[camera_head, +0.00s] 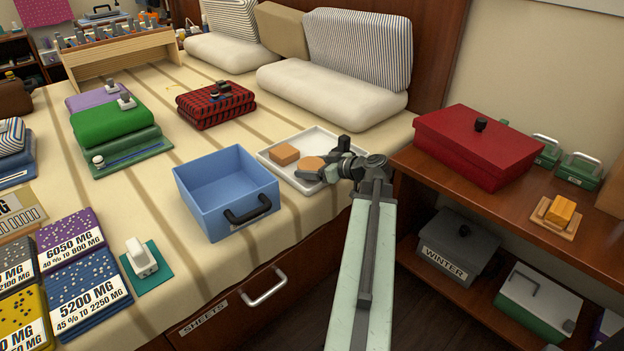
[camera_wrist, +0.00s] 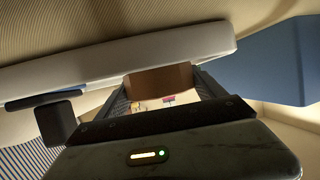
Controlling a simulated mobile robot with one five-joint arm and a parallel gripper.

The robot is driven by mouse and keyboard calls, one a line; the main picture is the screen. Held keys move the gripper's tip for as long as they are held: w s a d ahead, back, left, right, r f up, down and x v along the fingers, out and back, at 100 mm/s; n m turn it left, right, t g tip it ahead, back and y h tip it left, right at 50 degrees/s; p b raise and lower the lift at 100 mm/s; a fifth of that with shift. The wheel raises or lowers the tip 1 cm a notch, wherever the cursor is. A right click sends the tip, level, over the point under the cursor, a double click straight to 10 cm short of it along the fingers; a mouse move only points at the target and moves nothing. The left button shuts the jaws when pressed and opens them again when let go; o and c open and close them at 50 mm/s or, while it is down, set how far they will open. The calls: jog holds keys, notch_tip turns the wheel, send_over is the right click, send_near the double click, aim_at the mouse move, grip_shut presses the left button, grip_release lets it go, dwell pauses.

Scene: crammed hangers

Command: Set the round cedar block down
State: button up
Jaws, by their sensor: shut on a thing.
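The round cedar block (camera_head: 312,163) is an orange-brown piece at the tip of my gripper (camera_head: 320,171) in the head view. My gripper is shut on it, over the right part of a shallow white tray (camera_head: 270,158). In the wrist view a brown face of the block (camera_wrist: 160,80) shows between the jaws (camera_wrist: 163,92). I cannot tell whether its underside touches the tray floor. A squarish cedar block (camera_head: 285,153) sits in the left part of the tray, apart from the round one. The tray's pale rim (camera_wrist: 205,42) crosses the wrist view.
An open blue bin (camera_head: 215,190) with a black handle stands left of the tray. A folded red-and-black plaid cloth (camera_head: 207,108) and white pillows (camera_head: 328,88) lie behind. At right, a wooden shelf (camera_head: 440,177) holds a red lidded box (camera_head: 465,150).

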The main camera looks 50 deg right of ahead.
jog(key=shift+f, duration=0.95)
jog(key=shift+r, duration=0.25)
jog(key=shift+f, duration=0.2)
jog(key=o, duration=1.4)
jog(key=shift+s+r, duration=0.25)
jog(key=shift+s, duration=0.1)
jog(key=p+v, duration=0.1)
jog(key=v, duration=0.2)
jog(key=p+v, duration=0.1)
jog(key=v, duration=0.2)
jog(key=shift+s+d+f, duration=0.1)
jog(key=shift+s+f, duration=0.05)
jog(key=shift+f, duration=0.05)
jog(key=shift+s+d, duration=0.1)
jog(key=shift+s, duration=0.35)
